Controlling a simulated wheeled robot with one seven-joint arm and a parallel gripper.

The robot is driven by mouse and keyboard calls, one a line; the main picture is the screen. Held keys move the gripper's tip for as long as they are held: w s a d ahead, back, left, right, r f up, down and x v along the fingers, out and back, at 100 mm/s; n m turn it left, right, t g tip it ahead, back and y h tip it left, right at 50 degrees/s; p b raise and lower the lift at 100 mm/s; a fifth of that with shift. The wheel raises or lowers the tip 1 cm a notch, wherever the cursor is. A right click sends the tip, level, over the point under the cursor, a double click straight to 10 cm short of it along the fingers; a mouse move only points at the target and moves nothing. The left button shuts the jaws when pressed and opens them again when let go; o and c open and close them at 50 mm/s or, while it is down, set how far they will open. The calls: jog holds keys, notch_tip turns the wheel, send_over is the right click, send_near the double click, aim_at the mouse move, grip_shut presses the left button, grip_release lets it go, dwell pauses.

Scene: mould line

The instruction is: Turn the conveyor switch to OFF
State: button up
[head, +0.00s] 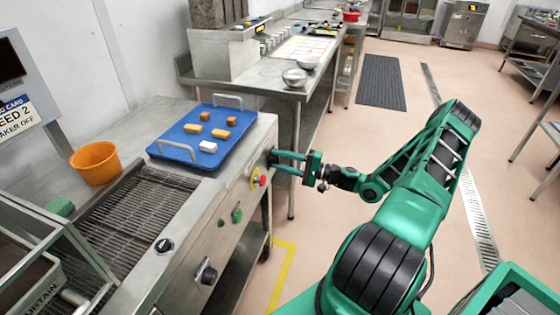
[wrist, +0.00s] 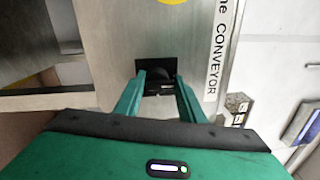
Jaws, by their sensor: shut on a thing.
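The conveyor switch (wrist: 156,70) is a dark knob on a black square plate, on a steel panel beside the printed word CONVEYOR. My gripper (wrist: 158,84) has its two green fingers on either side of the knob and is shut on it. In the head view my gripper (head: 280,158) reaches from the right to the end of the steel machine's front panel. The knob is mostly hidden there by the fingers. I cannot read which position the switch points to.
A red button on a yellow plate (head: 257,179), a green button (head: 237,215) and a black knob (head: 206,274) are on the same panel. A blue tray (head: 180,152) with several small blocks and an orange bucket (head: 95,163) sit on top.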

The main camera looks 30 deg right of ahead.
jog(key=o, duration=0.9)
jog(key=shift+a+f, duration=0.15)
jog(key=shift+f, duration=0.35)
jog(key=shift+c, duration=0.2)
jog(key=shift+r, duration=0.1)
jog(key=shift+r, duration=0.1)
jog(key=v, duration=1)
jog(key=shift+s+d, duration=0.25)
jog(key=shift+d, duration=0.1)
jog(key=s+a+r+n+g+h, duration=0.1)
jog(key=s+a+n+g+h, duration=0.1)
jog(key=s+a+n+g, duration=0.65)
jog(key=s+a+r+m+g+h, duration=0.2)
jog(key=s+r+g+h, duration=0.4)
jog(key=s+r, duration=1.3)
notch_tip(320, 180, up, 2)
jog(key=h, duration=0.3)
jog(key=shift+s+a, duration=0.2)
jog(key=shift+a, duration=0.05)
